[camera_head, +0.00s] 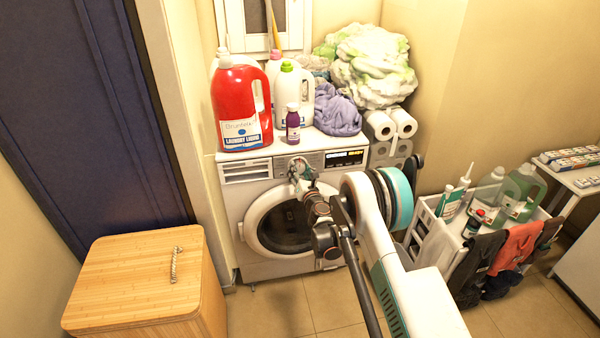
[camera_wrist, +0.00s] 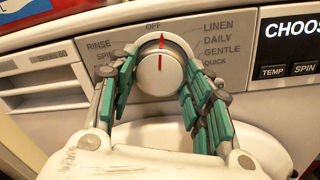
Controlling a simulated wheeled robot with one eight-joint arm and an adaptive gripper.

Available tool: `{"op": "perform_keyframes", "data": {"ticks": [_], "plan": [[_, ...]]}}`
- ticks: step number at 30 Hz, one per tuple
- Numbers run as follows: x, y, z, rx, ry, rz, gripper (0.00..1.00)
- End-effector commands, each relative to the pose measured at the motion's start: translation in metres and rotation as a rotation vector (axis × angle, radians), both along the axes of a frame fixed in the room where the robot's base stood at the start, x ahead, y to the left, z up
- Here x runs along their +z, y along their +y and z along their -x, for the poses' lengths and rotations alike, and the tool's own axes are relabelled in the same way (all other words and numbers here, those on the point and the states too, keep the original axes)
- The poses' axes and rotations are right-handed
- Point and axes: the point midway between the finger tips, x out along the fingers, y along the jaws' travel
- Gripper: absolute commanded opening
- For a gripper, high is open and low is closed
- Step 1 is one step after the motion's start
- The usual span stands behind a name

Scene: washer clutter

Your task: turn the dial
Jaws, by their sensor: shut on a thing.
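The dial (camera_wrist: 160,70) is a round silver knob with a red pointer mark, on the washer's front panel between printed program names. Its pointer is up, at or very near OFF. My gripper (camera_wrist: 158,84) is at the dial, with one green-padded finger on its left side and one on its right, shut on it. In the head view my gripper (camera_head: 300,172) is at the top front of the white washer (camera_head: 252,208) and hides most of the dial. The washer's round door is closed.
A red detergent jug (camera_head: 240,105), white bottles (camera_head: 292,95) and a small purple bottle (camera_head: 293,124) stand on the washer above the panel. The lit display (camera_head: 346,158) is right of the dial. A wooden box (camera_head: 140,275) and a white caddy (camera_head: 425,222) flank the washer.

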Motion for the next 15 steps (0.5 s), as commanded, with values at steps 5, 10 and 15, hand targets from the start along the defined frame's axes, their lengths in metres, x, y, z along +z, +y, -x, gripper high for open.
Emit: {"op": "perform_keyframes", "data": {"ticks": [5,10,15], "plan": [[-0.0004,-0.0003,0.0000,-0.001,0.045,-0.156,0.21],[-0.0007,-0.0003,0.0001,-0.001,0.090,-0.313,0.21],[-0.0008,-0.0002,0.0001,-0.002,0.135,-0.468,0.21]]}}
